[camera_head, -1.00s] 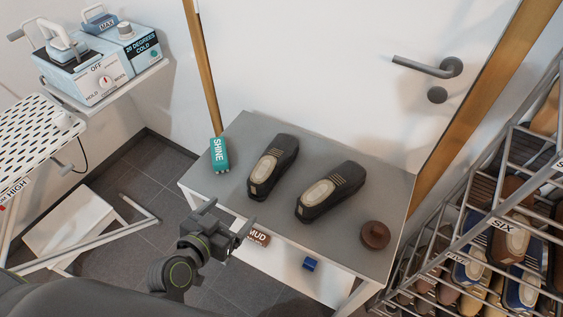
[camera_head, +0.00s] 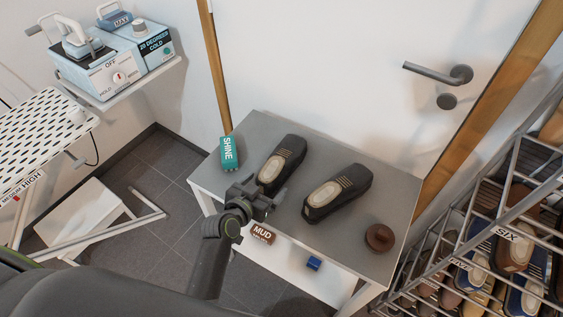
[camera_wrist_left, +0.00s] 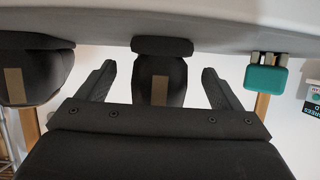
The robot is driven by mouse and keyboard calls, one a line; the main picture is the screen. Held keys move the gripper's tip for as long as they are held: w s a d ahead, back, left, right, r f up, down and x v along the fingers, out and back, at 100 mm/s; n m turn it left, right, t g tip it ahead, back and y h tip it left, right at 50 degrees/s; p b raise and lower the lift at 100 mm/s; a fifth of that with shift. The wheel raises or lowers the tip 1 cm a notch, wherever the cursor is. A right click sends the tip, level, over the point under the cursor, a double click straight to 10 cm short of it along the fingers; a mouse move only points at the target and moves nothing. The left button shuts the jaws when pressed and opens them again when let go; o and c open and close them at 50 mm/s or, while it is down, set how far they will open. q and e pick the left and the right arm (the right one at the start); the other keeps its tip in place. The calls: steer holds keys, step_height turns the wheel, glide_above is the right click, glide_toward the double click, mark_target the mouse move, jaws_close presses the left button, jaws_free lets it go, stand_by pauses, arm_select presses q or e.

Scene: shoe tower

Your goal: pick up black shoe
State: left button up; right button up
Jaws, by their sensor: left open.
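Two black shoes with beige insoles lie on the grey table (camera_head: 250,125). In the head view, the left black shoe (camera_head: 287,155) is partly hidden at its near end by my left gripper (camera_head: 270,193). The right black shoe (camera_head: 338,191) lies beside it, apart and clear of the gripper. In the left wrist view, which looks upside down, the left shoe (camera_wrist_left: 160,75) shows between my open, empty fingers (camera_wrist_left: 158,82), and the other shoe (camera_wrist_left: 30,68) is at the left edge. Whether the fingers touch the shoe I cannot tell. My right gripper is out of view.
A green SHINE box (camera_head: 227,154) stands at the table's left; it also shows in the left wrist view (camera_wrist_left: 265,79). A round brown thing (camera_head: 379,238) sits at the table's right. A brown MUD box (camera_head: 262,233) and a blue block (camera_head: 313,263) are lower down. A shoe rack (camera_head: 470,235) stands right.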

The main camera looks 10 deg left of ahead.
arm_select(q)
steer(key=shift+x, duration=1.6)
steer(key=shift+s, duration=0.1)
steer(key=shift+c, duration=0.4)
steer(key=c, duration=1.2)
